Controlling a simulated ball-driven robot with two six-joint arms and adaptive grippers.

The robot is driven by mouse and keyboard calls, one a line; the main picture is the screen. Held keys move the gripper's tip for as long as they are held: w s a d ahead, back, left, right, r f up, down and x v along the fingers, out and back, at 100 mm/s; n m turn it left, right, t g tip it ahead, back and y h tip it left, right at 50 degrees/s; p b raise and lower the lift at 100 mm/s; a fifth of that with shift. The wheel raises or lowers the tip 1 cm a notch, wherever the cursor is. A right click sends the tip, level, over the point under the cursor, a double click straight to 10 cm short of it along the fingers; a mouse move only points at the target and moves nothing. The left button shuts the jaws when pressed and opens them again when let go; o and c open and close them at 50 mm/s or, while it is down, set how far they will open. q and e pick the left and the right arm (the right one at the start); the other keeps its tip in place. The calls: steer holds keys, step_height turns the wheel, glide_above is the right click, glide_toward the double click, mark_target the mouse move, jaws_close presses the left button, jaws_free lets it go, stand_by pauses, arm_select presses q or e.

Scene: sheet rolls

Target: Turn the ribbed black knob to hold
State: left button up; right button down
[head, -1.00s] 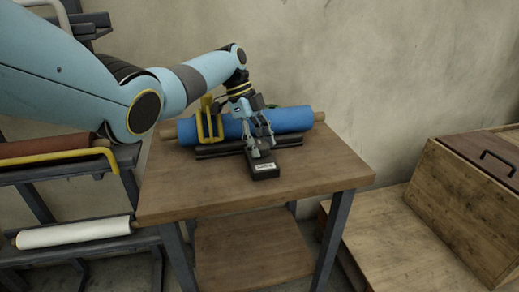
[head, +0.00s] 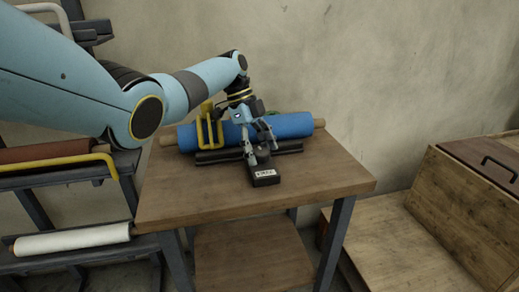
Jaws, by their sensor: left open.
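A small black control box (head: 266,181) with a white label on its front end lies on the wooden table (head: 200,203), in front of a blue roll. My left gripper (head: 262,155) points down over the back part of the box. Its two fingers are apart, one at each side of the box's top. The ribbed black knob cannot be made out clearly; the dark area between the fingers is too small and partly covered. The label's writing is too small to read. My right gripper is not in view.
The blue roll (head: 292,125) lies on a dark cradle (head: 205,157) behind the box, with a yellow bracket (head: 203,133) at its left. A rack with a white roll (head: 72,239) stands at left. A wooden chest (head: 470,195) stands at right. The table's front is clear.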

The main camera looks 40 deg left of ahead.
arm_select(q)
steer(key=shift+a+r, duration=0.1)
steer(key=v, duration=0.7)
stand_by(0.5)
